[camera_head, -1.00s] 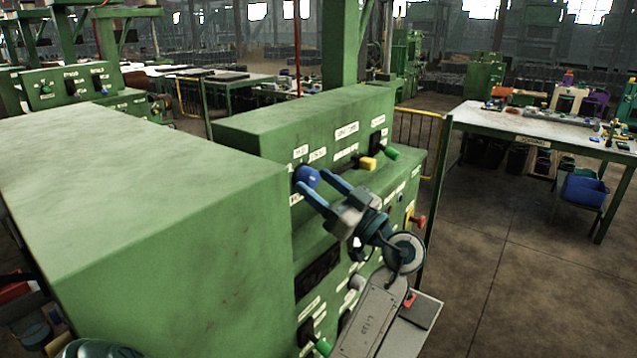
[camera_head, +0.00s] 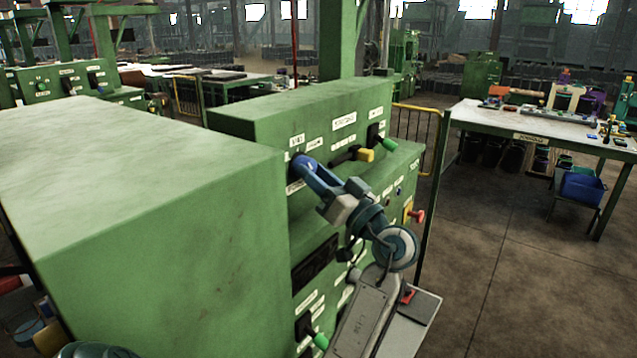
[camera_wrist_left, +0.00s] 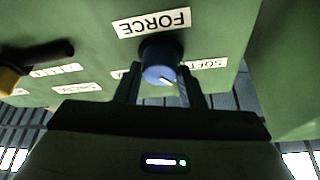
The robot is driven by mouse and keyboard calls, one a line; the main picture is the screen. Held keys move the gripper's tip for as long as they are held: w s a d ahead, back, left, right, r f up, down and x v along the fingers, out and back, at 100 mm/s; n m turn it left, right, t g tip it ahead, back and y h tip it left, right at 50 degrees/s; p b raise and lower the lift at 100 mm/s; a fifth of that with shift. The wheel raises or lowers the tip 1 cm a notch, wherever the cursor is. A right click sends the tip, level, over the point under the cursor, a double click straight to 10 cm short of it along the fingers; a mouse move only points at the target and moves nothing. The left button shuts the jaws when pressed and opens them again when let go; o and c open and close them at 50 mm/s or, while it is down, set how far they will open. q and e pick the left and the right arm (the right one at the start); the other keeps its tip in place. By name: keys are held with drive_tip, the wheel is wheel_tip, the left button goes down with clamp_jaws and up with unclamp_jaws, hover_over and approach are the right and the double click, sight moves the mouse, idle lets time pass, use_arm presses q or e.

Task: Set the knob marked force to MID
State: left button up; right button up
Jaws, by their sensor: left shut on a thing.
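The blue knob (camera_wrist_left: 160,62) sits on the green panel, beside an upside-down FORCE label (camera_wrist_left: 153,22) in the left wrist view. A white pointer mark shows on its face, on the side toward my gripper. A SOFT label (camera_wrist_left: 212,64) is right of the knob, and another label left of it is partly hidden by a finger. My left gripper (camera_wrist_left: 158,82) is shut on the knob, one finger on each side. My right gripper is not in view.
A black lever with a yellow end (camera_head: 366,155) and a green-tipped lever (camera_head: 389,144) are right of the knob. A red button (camera_head: 417,216) is lower right. A large green cabinet (camera_head: 150,200) stands close on the left. A worktable (camera_head: 545,135) stands beyond open floor.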

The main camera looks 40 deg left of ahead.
use_arm(q)
drive_tip(key=m+t, duration=0.1)
drive_tip(key=m, duration=0.1)
drive_tip(key=m+t+h+p, duration=0.1)
drive_tip(key=m, duration=0.2)
drive_tip(key=m+t+p, duration=0.1)
drive_tip(key=m, duration=0.2)
drive_tip(key=shift+s+r+t+h, duration=0.2)
drive_tip(key=shift+r+t+h, duration=0.1)
drive_tip(key=shift+h, duration=0.1)
drive_tip(key=shift+f+m, duration=0.1)
drive_tip(key=shift+m, duration=0.2)
drive_tip(key=o, duration=1)
drive_tip(key=shift+f, duration=0.1)
